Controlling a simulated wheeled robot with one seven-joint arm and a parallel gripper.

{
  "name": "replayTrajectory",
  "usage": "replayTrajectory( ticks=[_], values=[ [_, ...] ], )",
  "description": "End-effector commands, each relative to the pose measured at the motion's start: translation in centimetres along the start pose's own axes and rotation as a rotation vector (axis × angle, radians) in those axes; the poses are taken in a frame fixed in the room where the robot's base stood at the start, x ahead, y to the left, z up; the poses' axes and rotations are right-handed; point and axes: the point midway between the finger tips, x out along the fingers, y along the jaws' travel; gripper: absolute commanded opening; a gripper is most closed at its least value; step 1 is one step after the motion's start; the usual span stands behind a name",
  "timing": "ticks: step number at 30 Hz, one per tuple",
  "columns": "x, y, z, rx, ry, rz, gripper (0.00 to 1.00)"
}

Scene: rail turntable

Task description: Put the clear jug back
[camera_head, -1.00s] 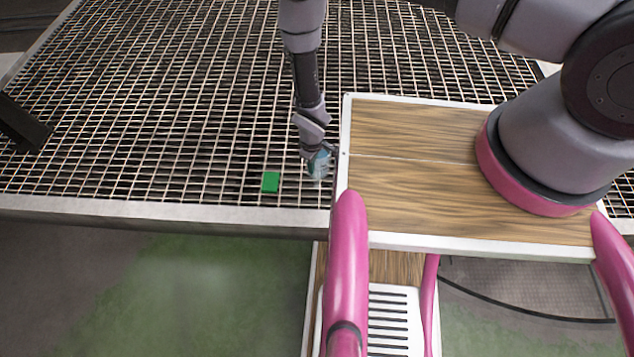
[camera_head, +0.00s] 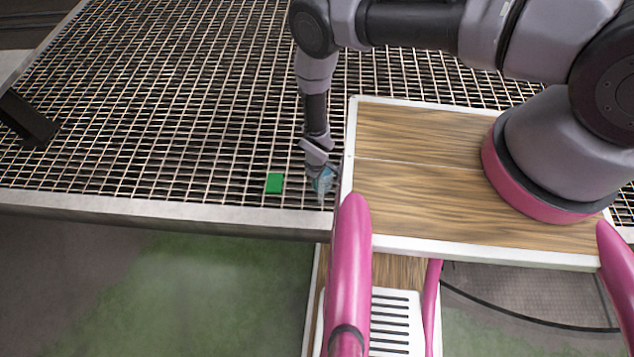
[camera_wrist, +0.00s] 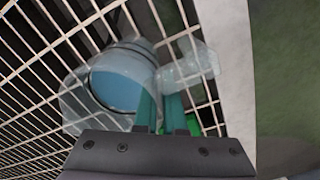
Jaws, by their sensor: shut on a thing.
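The clear jug (camera_head: 326,184) is a small see-through vessel with a bluish tint, over the metal grating beside my wooden deck. In the wrist view the jug (camera_wrist: 118,82) shows its round body and bluish inside, and it looks tilted. My gripper (camera_head: 319,172) is shut on the jug. In the wrist view the teal fingers of my gripper (camera_wrist: 160,112) close on a clear part of it. A green square (camera_head: 274,183) lies on the grating just left of the jug; it is partly hidden behind the fingers in the wrist view (camera_wrist: 194,124). I cannot tell whether the jug touches the grating.
The large metal grating (camera_head: 150,120) is mostly clear to the left. Its pale front edge (camera_head: 150,210) runs close by the jug, with a green floor below. A dark block (camera_head: 25,118) stands at the far left.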

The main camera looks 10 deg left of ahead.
Motion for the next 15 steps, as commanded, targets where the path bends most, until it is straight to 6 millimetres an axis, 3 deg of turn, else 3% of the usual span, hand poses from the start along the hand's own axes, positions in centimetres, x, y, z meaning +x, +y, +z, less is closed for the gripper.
replayTrajectory(
  ticks=[2, 5, 15],
  values=[
    [0.23, 0.01, -0.01, 0.0, 0.0, 0.0, 0.0],
    [0.25, 0.0, 0.02, 0.0, 0.0, 0.0, 0.37],
    [0.07, 0.0, -0.01, 0.0, 0.0, 0.0, 0.37]
  ],
)
